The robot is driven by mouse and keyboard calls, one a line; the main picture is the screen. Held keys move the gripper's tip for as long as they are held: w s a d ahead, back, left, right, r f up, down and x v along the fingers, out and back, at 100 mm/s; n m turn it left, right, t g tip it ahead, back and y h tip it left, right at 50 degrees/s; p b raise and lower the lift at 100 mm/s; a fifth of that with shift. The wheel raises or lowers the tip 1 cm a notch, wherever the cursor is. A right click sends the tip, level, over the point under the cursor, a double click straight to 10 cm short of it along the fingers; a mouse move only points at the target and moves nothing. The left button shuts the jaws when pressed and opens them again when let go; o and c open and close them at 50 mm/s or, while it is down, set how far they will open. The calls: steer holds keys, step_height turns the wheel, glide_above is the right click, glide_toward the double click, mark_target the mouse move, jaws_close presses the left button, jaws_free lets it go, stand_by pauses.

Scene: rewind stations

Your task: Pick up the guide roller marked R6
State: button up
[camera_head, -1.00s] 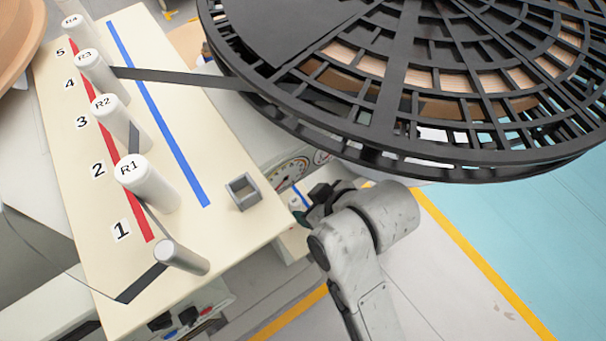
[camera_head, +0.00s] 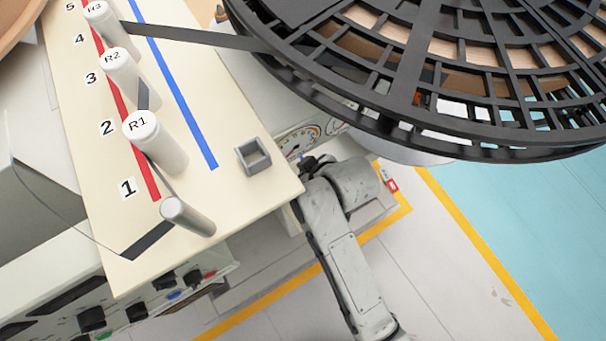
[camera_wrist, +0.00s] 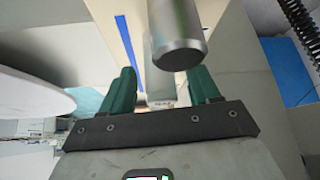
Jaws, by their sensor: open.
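No roller marked R6 can be made out in either view. In the head view, white-capped rollers marked R1 (camera_head: 160,150), R2 (camera_head: 125,75) and R3 (camera_head: 105,25) stand upright on a cream panel (camera_head: 235,205). A thinner unmarked grey roller (camera_head: 187,216) stands near its front end. My gripper's green fingers (camera_wrist: 165,88) are open in the wrist view. A metal-ended cylinder (camera_wrist: 180,40) shows above, in front of part of the right finger. A paler post (camera_wrist: 160,75) shows between the fingers; its small mark is unreadable. My gripper is hidden in the head view.
A large black slatted reel (camera_head: 430,90) overhangs the upper right, with a dark strip (camera_head: 200,36) running from it to the rollers. A small square grey holder (camera_head: 253,155) sits on the panel's right edge. Open floor (camera_head: 480,290) lies at lower right.

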steer(key=shift+c, duration=0.4)
steer(key=c, duration=1)
steer(key=shift+o, duration=0.2)
steer(key=shift+r, duration=0.1)
